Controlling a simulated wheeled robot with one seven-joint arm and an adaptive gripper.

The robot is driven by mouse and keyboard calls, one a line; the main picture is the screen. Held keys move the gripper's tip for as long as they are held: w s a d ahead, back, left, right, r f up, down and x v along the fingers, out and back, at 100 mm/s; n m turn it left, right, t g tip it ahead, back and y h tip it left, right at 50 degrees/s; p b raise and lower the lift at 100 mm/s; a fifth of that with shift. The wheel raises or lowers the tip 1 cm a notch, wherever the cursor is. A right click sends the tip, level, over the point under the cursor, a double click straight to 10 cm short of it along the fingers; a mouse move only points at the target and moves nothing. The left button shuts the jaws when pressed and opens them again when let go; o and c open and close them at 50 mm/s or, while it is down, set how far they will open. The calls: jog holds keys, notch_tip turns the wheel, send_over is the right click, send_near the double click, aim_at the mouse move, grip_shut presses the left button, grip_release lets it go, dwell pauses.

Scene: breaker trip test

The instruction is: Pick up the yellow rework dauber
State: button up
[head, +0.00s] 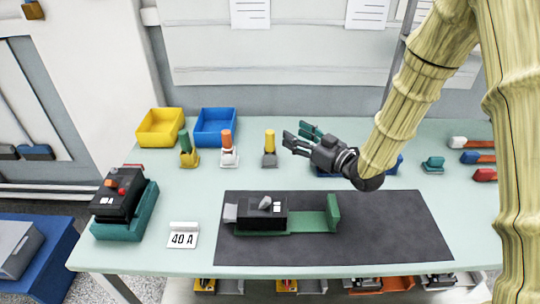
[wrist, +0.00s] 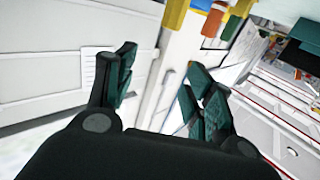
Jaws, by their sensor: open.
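The yellow dauber (head: 269,143) stands upright in a small grey holder (head: 269,160) at the back middle of the table in the head view. A yellow piece, probably this dauber, shows at the top edge of the wrist view (wrist: 175,12). My gripper (head: 296,135) is open and empty, with its fingers pointing left, just right of the yellow dauber in the picture and not touching it. Both finger pairs show in the wrist view (wrist: 160,95) with a gap between them.
A green dauber (head: 184,142) and an orange dauber (head: 226,138) stand to the left. Behind them are a yellow bin (head: 160,128) and a blue bin (head: 214,128). A dark mat (head: 400,235) with a breaker (head: 262,215) lies in front. A 40 A card (head: 183,238) stands left of it.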

jog(key=b, duration=0.4)
send_near(273, 137)
jog(key=w, duration=0.1)
jog(key=shift+p+x, duration=1.45)
jog(key=shift+x, duration=4)
jog(key=shift+s+a+f, duration=0.15)
jog(key=shift+a, duration=0.05)
jog(key=shift+c, duration=0.4)
jog(key=c, duration=1)
